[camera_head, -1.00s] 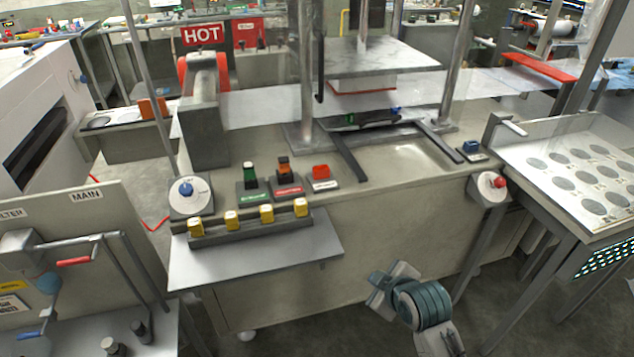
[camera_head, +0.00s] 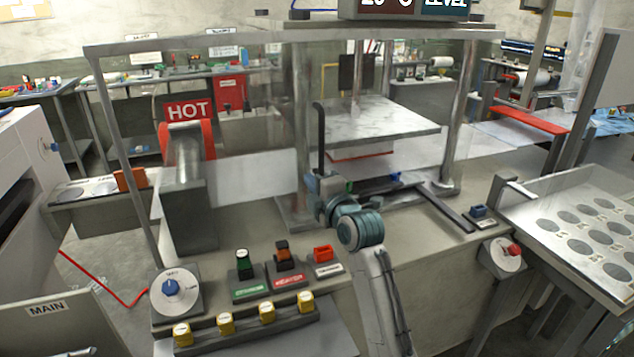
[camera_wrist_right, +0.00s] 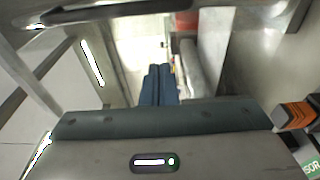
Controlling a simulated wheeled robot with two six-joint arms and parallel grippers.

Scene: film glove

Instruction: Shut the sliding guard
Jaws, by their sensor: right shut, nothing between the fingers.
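The sliding guard (camera_head: 240,110) looks like a clear panel, hard to make out, in a metal frame on the left side of the press. A dark upright handle bar (camera_head: 318,135) stands near the front metal post. My right gripper (camera_head: 316,188) is at the foot of this bar, in front of the post; I cannot tell whether it touches either. In the right wrist view its blue fingers (camera_wrist_right: 158,85) are together and hold nothing. The press opening, with a pale plate (camera_head: 370,122), is exposed to the right of the bar. My left gripper is out of view.
A HOT sign (camera_head: 188,110) stands over a grey and red unit at left. Dark rails (camera_head: 447,208) run right of the gripper.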

